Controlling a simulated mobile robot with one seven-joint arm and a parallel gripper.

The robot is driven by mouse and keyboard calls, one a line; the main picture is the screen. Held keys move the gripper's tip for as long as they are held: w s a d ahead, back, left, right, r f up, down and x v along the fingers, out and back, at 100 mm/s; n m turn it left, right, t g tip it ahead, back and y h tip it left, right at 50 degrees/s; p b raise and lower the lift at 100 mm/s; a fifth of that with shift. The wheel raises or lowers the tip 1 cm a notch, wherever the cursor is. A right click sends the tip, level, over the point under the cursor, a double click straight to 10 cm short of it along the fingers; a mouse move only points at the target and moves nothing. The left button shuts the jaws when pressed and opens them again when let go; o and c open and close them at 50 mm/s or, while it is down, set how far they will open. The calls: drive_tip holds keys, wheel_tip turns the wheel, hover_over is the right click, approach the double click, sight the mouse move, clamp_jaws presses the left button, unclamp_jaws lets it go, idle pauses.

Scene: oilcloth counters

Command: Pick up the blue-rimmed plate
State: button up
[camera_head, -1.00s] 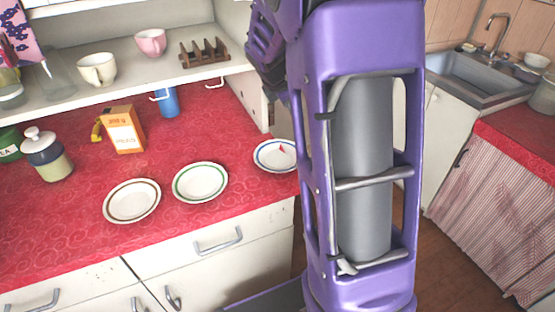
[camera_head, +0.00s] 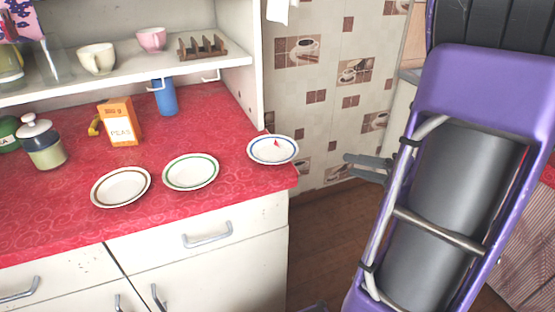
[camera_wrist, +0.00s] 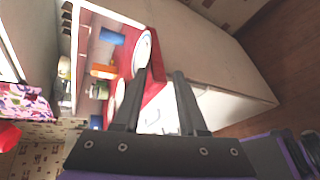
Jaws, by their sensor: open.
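In the wrist view the same plate (camera_wrist: 142,52) shows edge-on, just beyond the left finger. My gripper (camera_head: 347,164) is to the right of the plate, past the counter's end, with a gap between them. In the wrist view my gripper (camera_wrist: 164,74) has its two fingers apart with nothing held between them.
A green-rimmed plate (camera_head: 190,171) and a dark-rimmed plate (camera_head: 121,187) lie to the left on the red counter (camera_head: 60,225). An orange box (camera_head: 121,122), a blue cup (camera_head: 165,98) and a jar (camera_head: 42,145) stand behind. A cabinet side panel (camera_head: 252,90) rises behind the blue-rimmed plate.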

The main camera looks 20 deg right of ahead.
approach(273, 151)
drive_tip(key=d+f, duration=0.1)
drive_tip(key=d, duration=0.3)
drive_tip(key=shift+y, duration=0.4)
drive_tip(key=shift+b+x, duration=0.45)
drive_tip(key=shift+x, duration=2.2)
drive_tip(key=shift+a+r, duration=0.1)
drive_tip(key=shift+r, duration=0.05)
clamp_jaws()
